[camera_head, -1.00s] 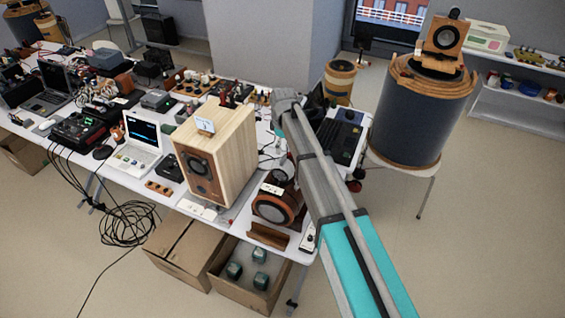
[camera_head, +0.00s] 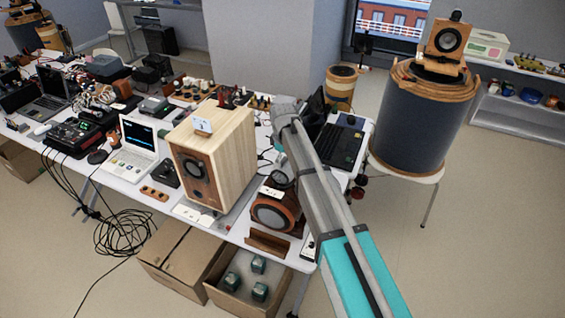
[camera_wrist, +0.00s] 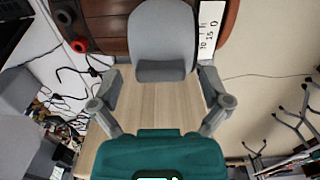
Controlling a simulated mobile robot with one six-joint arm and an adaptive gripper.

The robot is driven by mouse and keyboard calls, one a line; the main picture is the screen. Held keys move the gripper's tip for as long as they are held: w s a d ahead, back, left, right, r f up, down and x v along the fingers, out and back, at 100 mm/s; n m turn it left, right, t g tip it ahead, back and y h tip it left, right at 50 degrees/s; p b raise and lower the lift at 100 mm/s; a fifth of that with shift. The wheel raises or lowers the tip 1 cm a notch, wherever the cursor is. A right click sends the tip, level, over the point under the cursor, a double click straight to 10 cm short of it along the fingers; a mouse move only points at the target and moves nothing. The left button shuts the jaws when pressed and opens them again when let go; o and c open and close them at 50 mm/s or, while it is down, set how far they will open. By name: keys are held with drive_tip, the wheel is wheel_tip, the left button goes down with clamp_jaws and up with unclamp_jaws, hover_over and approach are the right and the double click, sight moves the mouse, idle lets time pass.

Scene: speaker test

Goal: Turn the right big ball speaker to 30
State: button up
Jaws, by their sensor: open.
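A round speaker (camera_head: 272,214) with a brown wooden ring stands at the front edge of the table, right of the wooden box speaker (camera_head: 238,155). It may be the right big ball speaker; I cannot tell surely. A white number label (camera_wrist: 208,28) lies by brown wood in the wrist view. My gripper (camera_wrist: 160,108) is open, its grey fingers spread left and right over a light wood surface. A smooth grey rounded form (camera_wrist: 162,35) lies just beyond the fingers. In the head view, my arm hides much of the gripper's surroundings.
A large dark drum (camera_head: 420,115) with a wooden-framed speaker (camera_head: 447,38) stands at the right. A laptop (camera_head: 136,147) and much gear crowd the table's left.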

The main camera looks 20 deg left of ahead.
drive_tip(key=shift+f, duration=0.1)
drive_tip(key=c, duration=1.2)
drive_tip(key=shift+o, duration=0.2)
drive_tip(key=shift+m, duration=0.3)
drive_tip(key=shift+d+m, duration=0.1)
drive_tip(key=shift+m, duration=2.5)
drive_tip(key=o, duration=1.2)
drive_tip(key=shift+c, duration=0.2)
